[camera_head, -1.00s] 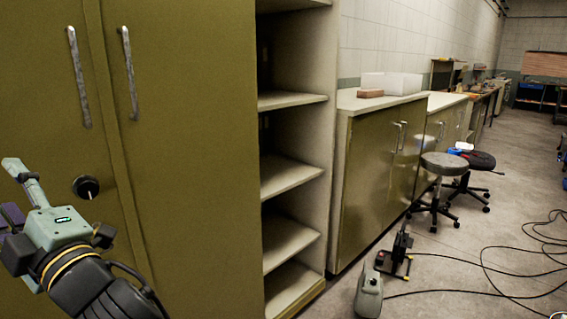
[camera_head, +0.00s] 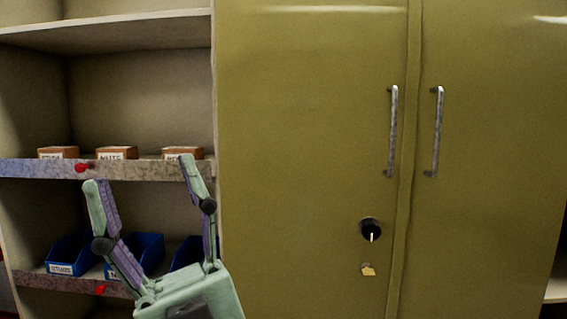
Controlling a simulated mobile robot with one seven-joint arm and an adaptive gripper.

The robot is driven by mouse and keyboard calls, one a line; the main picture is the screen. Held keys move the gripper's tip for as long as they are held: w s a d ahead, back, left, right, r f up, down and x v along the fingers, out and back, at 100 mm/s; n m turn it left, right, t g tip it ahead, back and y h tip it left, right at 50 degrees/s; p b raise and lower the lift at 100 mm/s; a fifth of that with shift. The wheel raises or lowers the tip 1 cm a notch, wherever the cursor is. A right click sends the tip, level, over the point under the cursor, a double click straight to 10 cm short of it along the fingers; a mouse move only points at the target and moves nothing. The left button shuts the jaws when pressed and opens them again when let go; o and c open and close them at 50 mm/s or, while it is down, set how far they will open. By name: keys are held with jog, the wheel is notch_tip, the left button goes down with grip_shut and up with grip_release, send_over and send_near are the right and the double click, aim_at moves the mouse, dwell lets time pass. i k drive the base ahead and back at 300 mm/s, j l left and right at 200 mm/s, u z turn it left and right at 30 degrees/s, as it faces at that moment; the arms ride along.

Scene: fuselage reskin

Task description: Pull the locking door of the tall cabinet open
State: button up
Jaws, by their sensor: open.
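The tall cabinet has two olive-green doors. The left door (camera_head: 310,130) carries a vertical metal handle (camera_head: 392,131), a round black lock knob (camera_head: 370,230) with a pale pointer, and a small tan tag or key-like piece (camera_head: 368,270) below it. The right door (camera_head: 490,170) has its own vertical handle (camera_head: 435,132). Both doors look shut, meeting at a vertical strip. My gripper (camera_head: 140,175) is open and empty, fingers pointing up and spread wide. In the picture it is left of the cabinet doors, in front of the open shelves, well away from handles and knob.
Open shelves (camera_head: 120,25) stand left of the cabinet. They hold small labelled cardboard boxes (camera_head: 117,153) and blue bins (camera_head: 70,254), with red knobs (camera_head: 82,168) on the shelf fronts. A pale shelf edge (camera_head: 556,290) shows at the far right.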

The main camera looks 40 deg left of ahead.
aim_at(317, 100)
jog(key=u, duration=0.95)
jog(key=j, duration=0.15)
jog(key=k+z, duration=0.05)
